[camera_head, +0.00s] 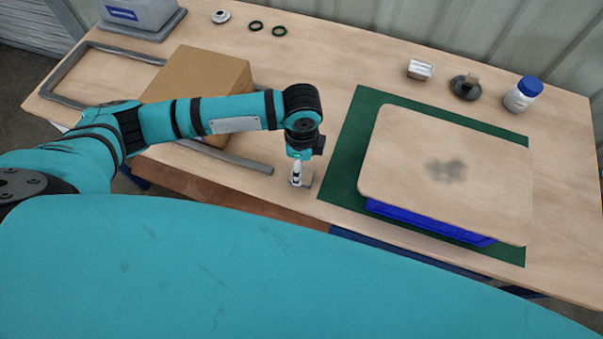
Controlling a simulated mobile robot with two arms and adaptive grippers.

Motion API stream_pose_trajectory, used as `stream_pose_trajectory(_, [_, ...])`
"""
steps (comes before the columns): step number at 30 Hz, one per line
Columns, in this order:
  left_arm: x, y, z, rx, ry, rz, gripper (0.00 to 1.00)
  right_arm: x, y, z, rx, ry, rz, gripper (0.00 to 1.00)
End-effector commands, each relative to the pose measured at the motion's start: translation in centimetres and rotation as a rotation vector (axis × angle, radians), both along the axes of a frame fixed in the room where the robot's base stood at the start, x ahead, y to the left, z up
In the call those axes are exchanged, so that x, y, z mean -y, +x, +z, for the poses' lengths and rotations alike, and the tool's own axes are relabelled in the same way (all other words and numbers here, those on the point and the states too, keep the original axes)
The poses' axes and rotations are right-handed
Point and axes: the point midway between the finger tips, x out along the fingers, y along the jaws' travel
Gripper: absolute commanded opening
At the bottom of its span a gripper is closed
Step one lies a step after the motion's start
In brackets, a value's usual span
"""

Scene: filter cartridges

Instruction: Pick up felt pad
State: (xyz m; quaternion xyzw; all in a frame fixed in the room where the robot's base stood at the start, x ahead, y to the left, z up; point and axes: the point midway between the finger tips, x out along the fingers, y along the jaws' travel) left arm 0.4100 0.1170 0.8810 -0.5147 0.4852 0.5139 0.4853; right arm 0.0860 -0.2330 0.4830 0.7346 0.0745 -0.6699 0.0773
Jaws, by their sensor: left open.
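My left gripper (297,183) points down at the front part of the table, just left of the green mat. It is open, though its fingers show small. A small grey piece (308,180) lies at the fingertips and is partly hidden by them; it may be the felt pad, but I cannot tell for sure. I cannot tell whether the fingers touch it. My right gripper is not in view.
A wooden board (400,150) with a dark smudge covers a blue crate (430,222) on the green mat (345,150). A cardboard box (205,75) stands behind my left arm. A white bottle (522,95), dark round part (466,88) and small metal block (420,70) stand behind.

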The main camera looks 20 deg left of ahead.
Motion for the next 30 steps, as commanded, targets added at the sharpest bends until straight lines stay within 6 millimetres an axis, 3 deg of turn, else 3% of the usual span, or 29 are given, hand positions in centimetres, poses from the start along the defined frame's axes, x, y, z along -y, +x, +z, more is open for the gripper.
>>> stream_pose_trajectory(9, [0.1, -0.7, -4.2, -0.003, 0.002, 0.001, 0.69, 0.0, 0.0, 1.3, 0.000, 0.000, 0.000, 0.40])
stream_pose_trajectory(19, [0.1, -0.6, -5.0, -0.001, 0.001, 0.000, 0.68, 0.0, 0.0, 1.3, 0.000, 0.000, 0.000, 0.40])
stream_pose_trajectory(30, [0.1, -0.6, -4.9, -0.001, 0.001, 0.000, 0.20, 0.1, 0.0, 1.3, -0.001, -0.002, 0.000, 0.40])
